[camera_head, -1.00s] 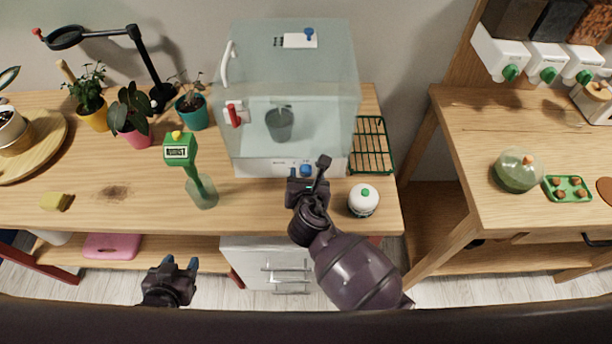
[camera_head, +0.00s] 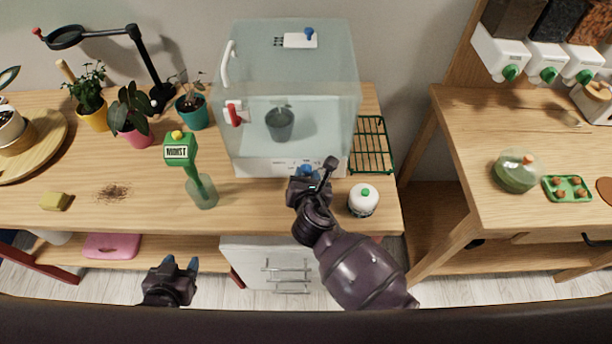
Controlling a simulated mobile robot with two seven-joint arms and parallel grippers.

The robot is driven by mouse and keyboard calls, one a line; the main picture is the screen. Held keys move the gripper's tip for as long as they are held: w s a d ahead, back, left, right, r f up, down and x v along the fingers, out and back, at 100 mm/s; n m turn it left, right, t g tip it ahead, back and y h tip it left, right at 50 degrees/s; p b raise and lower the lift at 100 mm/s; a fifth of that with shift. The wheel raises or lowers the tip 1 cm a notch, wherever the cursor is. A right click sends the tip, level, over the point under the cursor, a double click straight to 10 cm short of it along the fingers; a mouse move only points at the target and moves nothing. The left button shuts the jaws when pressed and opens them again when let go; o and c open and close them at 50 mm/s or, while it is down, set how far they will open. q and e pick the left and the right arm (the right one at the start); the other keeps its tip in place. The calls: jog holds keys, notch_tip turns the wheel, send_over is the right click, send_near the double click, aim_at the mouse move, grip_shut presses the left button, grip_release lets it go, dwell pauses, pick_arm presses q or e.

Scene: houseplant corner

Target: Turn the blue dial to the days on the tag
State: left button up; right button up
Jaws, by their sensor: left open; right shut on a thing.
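The blue dial (camera_head: 306,169) is on the front of the white base of a clear glass cabinet (camera_head: 290,70). My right gripper (camera_head: 308,177) is shut on the dial and hides most of it. The dial's setting cannot be read here. A white tag (camera_head: 234,114) hangs by the red handle on the cabinet's front; its writing is too small to read. A pot with a seedling (camera_head: 279,123) stands inside the cabinet. My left gripper (camera_head: 181,264) is open and empty, low in front of the table edge.
A white jar with a green knob (camera_head: 363,200) stands just right of my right gripper. A green moisture meter (camera_head: 181,150) stands in a glass (camera_head: 202,192) to the left. A green wire rack (camera_head: 371,146) lies right of the cabinet. Potted plants stand at the back left.

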jog(key=m+y+b, duration=0.1)
jog(key=m+y, duration=0.1)
jog(key=m, duration=0.1)
jog(key=shift+d+f+m+t, duration=0.1)
jog(key=shift+m+t, duration=0.2)
jog(key=shift+m, duration=0.1)
jog(key=shift+y, duration=0.3)
jog(key=o, duration=0.9)
jog(key=v, duration=1.1)
